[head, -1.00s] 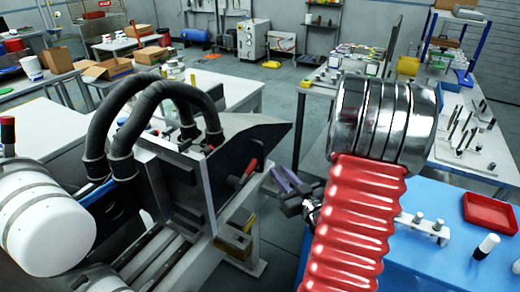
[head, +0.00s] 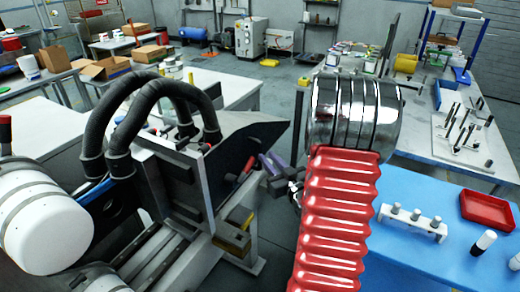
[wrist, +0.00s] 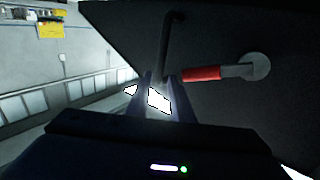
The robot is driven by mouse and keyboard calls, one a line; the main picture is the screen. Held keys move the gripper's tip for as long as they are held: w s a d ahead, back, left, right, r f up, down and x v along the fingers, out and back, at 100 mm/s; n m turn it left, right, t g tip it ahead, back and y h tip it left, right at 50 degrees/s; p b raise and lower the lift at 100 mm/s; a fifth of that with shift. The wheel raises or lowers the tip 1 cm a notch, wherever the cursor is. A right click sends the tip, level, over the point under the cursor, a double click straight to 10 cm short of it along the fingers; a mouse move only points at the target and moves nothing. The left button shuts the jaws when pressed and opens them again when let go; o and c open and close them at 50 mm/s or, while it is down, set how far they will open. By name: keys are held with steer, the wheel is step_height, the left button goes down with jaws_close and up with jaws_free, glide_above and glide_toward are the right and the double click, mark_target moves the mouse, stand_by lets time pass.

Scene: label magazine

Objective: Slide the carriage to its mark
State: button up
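The label machine stands at the left of the head view, with a grey upright block (head: 172,185) on rails (head: 150,262) and a dark slanted panel (head: 240,150) at its right. I cannot tell for sure which part is the carriage, and no mark can be made out. A red-handled lever (head: 247,167) sits on the panel; its red grip also shows in the wrist view (wrist: 201,74). My gripper (head: 268,162) is at the panel's right edge, fingers pointing to the panel. In the wrist view its fingers (wrist: 160,85) are apart, with a dark rod (wrist: 165,45) just beyond them; contact is unclear.
A blue table (head: 420,265) at the right holds a red tray (head: 487,210), a white rack with pegs (head: 412,221) and a black-and-white bottle (head: 484,242). A yellow-and-black part (head: 236,228) sits below the panel. Black hoses (head: 150,88) arch over the block.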

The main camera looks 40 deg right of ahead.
mark_target(261, 150)
steer(key=x, duration=0.7)
steer(key=shift+c, duration=0.7)
jaws_close()
